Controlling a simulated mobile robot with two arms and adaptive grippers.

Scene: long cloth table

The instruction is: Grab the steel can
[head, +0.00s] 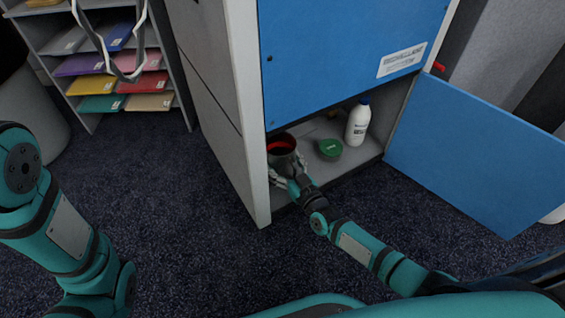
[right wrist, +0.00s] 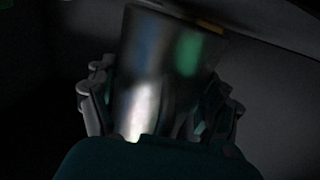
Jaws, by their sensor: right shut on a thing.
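The steel can (head: 283,160) is in the lower compartment of the cabinet, near its left wall. In the right wrist view the shiny can (right wrist: 165,85) stands between the fingers, slightly tilted in the picture. My right gripper (head: 284,172) reaches into the compartment and is shut on the can, with fingers (right wrist: 160,105) on both sides. The head view does not settle whether the can's base touches the compartment floor. My left arm shows at the left, but its gripper is not in view.
A green round container (head: 329,149) and a white bottle with a blue cap (head: 358,122) stand right of the can. The blue door (head: 475,150) is open to the right. A paper shelf (head: 110,85) stands at back left. Carpet in front is clear.

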